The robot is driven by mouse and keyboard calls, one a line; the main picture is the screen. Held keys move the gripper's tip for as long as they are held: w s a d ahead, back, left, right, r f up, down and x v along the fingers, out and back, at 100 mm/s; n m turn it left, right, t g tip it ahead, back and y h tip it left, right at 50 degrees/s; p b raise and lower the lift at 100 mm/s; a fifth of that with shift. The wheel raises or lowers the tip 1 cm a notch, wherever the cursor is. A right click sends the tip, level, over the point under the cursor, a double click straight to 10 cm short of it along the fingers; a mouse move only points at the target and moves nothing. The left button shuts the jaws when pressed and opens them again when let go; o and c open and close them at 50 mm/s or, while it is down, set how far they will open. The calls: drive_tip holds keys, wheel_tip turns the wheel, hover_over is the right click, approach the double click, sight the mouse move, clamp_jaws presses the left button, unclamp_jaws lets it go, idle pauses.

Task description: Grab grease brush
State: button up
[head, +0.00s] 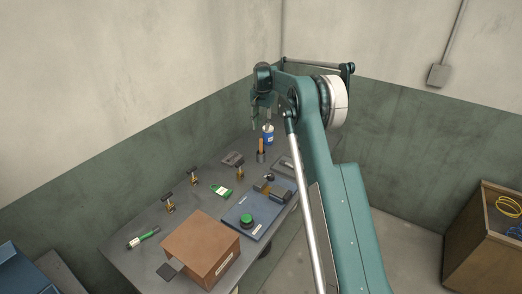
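I cannot make out a grease brush for sure. An orange upright handle (261,144) stands in a small dark cup (261,157) toward the back of the grey table and may be it. A white can with a blue label (267,138) stands just behind the handle. My gripper (261,122) points down near the can and the cup at the far end of the table. It is small and partly lost against the green wall. I see nothing clearly held in it, and its finger gap is unclear.
The table (140,262) also bears a brown box (201,249), a blue board with a green button (246,218), a green-and-white tube (143,237), a green card (221,191) and several small brass stands. Walls close in the back corner. A wooden crate (478,240) stands at right.

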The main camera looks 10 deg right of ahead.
sight(261, 138)
drive_tip(key=shift+m+g, duration=0.4)
drive_tip(key=shift+m, duration=0.1)
drive_tip(key=w+f, duration=0.1)
drive_tip(key=f, duration=0.2)
drive_tip(key=w+f, duration=0.1)
drive_tip(key=f, duration=0.3)
drive_tip(key=w+f, duration=0.2)
drive_tip(key=f, duration=0.1)
drive_tip(key=shift+d+f, duration=0.25)
drive_tip(key=shift+f, duration=0.05)
drive_tip(key=shift+f, duration=0.1)
drive_tip(key=shift+f, duration=1.2)
drive_tip(key=shift+f, duration=0.15)
drive_tip(key=shift+w+f, duration=0.1)
drive_tip(key=shift+f, duration=2.35)
drive_tip(key=c, duration=1)
